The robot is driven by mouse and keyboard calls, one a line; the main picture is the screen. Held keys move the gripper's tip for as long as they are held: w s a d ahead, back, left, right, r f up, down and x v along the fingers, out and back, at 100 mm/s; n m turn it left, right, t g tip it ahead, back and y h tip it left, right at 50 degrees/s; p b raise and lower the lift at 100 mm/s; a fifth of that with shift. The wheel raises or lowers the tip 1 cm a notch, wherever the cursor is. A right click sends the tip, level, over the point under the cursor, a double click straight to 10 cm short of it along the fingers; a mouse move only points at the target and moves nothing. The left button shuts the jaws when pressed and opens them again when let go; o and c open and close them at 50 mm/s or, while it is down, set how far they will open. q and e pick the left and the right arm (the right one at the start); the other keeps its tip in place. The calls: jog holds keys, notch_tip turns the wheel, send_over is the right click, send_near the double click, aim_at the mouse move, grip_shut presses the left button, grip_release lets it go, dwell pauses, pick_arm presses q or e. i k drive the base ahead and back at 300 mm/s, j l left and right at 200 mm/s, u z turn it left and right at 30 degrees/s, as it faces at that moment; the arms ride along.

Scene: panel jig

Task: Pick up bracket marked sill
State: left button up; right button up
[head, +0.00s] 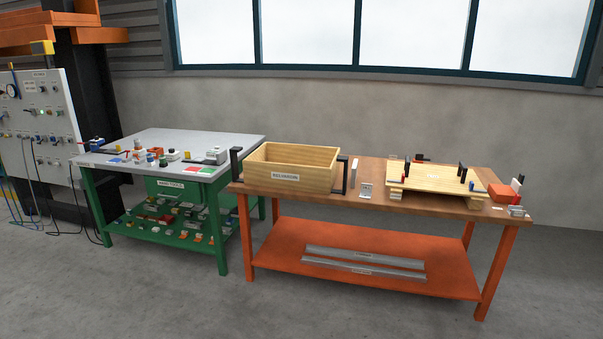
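No bracket marking can be read from here, so I cannot tell which piece is marked sill. A small grey metal bracket (365,192) stands on the wooden top of the orange bench (428,204), just right of the wooden crate. Another small grey metal piece (517,211) sits at the bench's right front corner. Two long grey metal strips, an upper one (365,257) and a lower one (350,270), lie on the orange lower shelf with small labels too small to read. Neither of my grippers is in view.
A labelled wooden crate (290,167) stands between black handles on the bench. A wooden panel (433,178) rests on blocks with clamps at right; an orange box (501,192) is beside it. A green bench (218,222) with small parts stands left. The floor in front is clear.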

aim_at(366, 193)
jog(key=i, duration=2.5)
jog(key=i+z, duration=0.25)
jog(key=i, duration=0.2)
jog(key=i+j+z, duration=0.25)
jog(key=i, duration=0.15)
jog(key=i+j+z, duration=0.25)
jog(key=i, duration=0.2)
